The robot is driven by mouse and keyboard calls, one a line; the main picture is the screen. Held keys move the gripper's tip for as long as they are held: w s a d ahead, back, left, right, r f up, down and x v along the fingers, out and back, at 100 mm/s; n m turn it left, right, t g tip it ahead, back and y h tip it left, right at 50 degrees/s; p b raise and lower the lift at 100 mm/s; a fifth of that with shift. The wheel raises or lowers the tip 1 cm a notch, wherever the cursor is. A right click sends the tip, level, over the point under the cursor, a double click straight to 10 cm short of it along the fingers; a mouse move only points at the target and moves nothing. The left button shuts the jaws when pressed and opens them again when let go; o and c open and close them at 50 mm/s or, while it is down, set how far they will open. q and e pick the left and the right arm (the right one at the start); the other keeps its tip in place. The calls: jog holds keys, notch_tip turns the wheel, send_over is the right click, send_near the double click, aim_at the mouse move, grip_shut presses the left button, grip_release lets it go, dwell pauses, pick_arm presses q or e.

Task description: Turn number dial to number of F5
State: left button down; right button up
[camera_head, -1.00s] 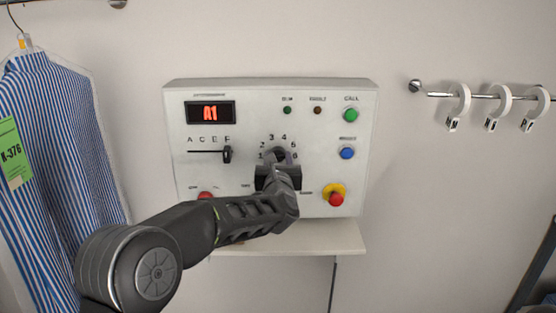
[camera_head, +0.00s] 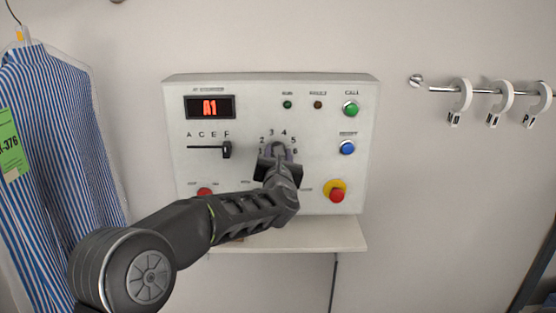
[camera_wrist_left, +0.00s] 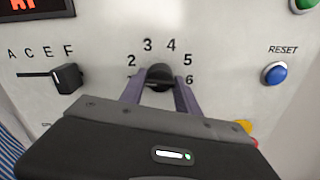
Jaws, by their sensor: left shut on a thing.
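The number dial (camera_wrist_left: 159,76) is a dark round knob with the numbers 2, 3, 4, 5 and 6 showing around it on the white control panel (camera_head: 250,97). My left gripper (camera_wrist_left: 158,90) is shut on the dial, with one purple-grey finger at each side of it. In the head view my left gripper (camera_head: 279,158) covers most of the dial, and its pointer direction cannot be told. The letter slider (camera_head: 227,149) stands at F; it also shows in the left wrist view (camera_wrist_left: 67,78). The red display (camera_head: 210,107) reads A1. My right gripper is not in view.
A green CALL button (camera_head: 351,109), a blue RESET button (camera_head: 347,148) and a red knob on yellow (camera_head: 336,195) are at the panel's right. A striped shirt (camera_head: 45,150) hangs left. A rail with white hooks (camera_head: 460,97) is at the right.

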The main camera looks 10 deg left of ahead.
pick_arm(q)
jog(key=shift+f+m+p, duration=0.1)
jog(key=shift+m+p, duration=2.65)
jog(key=shift+m, duration=11.85)
jog(key=c, duration=0.9)
grip_release()
